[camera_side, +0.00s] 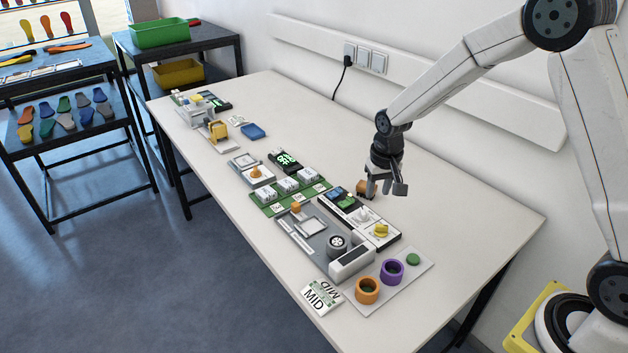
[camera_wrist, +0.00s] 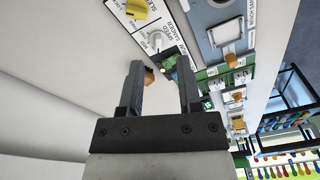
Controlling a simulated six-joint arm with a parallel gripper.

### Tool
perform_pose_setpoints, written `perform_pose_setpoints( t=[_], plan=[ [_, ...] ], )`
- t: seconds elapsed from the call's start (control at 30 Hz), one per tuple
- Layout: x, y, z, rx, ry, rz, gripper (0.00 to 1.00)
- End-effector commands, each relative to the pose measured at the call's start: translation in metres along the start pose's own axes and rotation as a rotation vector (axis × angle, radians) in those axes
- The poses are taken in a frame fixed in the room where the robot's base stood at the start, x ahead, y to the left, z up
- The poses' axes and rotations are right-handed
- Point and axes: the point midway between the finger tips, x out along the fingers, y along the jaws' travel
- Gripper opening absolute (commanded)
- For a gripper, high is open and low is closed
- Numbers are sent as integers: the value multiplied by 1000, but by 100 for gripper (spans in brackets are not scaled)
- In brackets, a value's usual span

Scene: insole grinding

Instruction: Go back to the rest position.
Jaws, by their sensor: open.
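My gripper (camera_side: 379,187) hangs above the back edge of the row of devices on the white table, pointing down. In the wrist view my gripper (camera_wrist: 160,85) shows two dark fingers spread apart with nothing held between them. A small orange-brown block (camera_side: 364,187) is close by the fingers in the side view. It also shows in the wrist view as a brown block (camera_wrist: 149,75) beside the left finger. I cannot tell whether it touches the finger. The control panel (camera_side: 362,215) with a white knob and a yellow knob (camera_side: 381,230) lies just in front of the gripper.
The grey sander unit (camera_side: 300,240) and a plate with an orange ring (camera_side: 367,290) and a purple ring (camera_side: 391,271) stand nearer the front. A green board (camera_side: 268,209) with white boxes lies to the left. The table (camera_side: 450,215) is clear at right; the wall is behind.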

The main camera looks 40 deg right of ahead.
Motion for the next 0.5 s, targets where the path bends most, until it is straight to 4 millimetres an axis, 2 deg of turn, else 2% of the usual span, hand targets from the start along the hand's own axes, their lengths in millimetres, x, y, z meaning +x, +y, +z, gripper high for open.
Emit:
perform_pose_setpoints(
  t=[0.2,0.5],
  plan=[
    [-28,1,46,-107,41,-13,44],
    [-52,9,114,-251,98,-27,44]
  ],
)
